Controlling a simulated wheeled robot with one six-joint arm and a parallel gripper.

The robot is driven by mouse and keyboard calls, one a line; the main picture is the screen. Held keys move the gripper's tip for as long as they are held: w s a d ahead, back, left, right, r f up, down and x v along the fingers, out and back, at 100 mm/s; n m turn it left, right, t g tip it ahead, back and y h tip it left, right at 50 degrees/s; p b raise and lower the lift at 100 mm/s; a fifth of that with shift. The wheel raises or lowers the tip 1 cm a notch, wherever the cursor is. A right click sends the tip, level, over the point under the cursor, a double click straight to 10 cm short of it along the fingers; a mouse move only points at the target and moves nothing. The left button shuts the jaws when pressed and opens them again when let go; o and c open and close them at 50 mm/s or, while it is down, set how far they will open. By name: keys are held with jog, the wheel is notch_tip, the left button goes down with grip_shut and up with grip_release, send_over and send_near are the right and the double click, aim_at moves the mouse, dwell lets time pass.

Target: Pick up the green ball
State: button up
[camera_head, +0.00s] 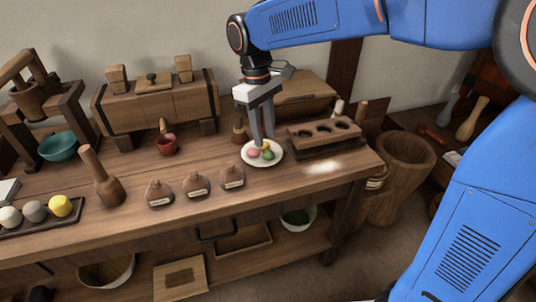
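The green ball (268,155) sits on a small white plate (248,162) towards the right of the wooden bench. A pink ball (253,153) lies to its left on the same plate, and a yellowish ball (265,144) shows just behind. My gripper (264,140) points down over the plate, its fingertips down among the balls at the rear of the green one. A narrow gap shows between the fingers. The tips partly hide the yellowish ball, and I cannot tell whether they touch or hold any ball.
A wooden block with round holes (322,132) stands close to the plate's right. Several labelled wooden pieces (196,184) sit to the left, with a wooden pestle (103,180) beyond. A tray of balls (36,222) lies far left. The bench front between plate and edge is clear.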

aim_at(268, 153)
jog(key=shift+s+d+f, duration=0.1)
jog(key=shift+d+f, duration=0.05)
jog(key=shift+f, duration=0.7)
jog(key=shift+s+d+f, duration=0.1)
jog(key=shift+d+f, duration=0.05)
jog(key=shift+f, duration=0.7)
jog(key=shift+s+d+f, duration=0.1)
jog(key=shift+d+f, duration=0.05)
jog(key=shift+f, duration=0.7)
jog(key=shift+c, duration=0.3)
jog(key=c, duration=0.6)
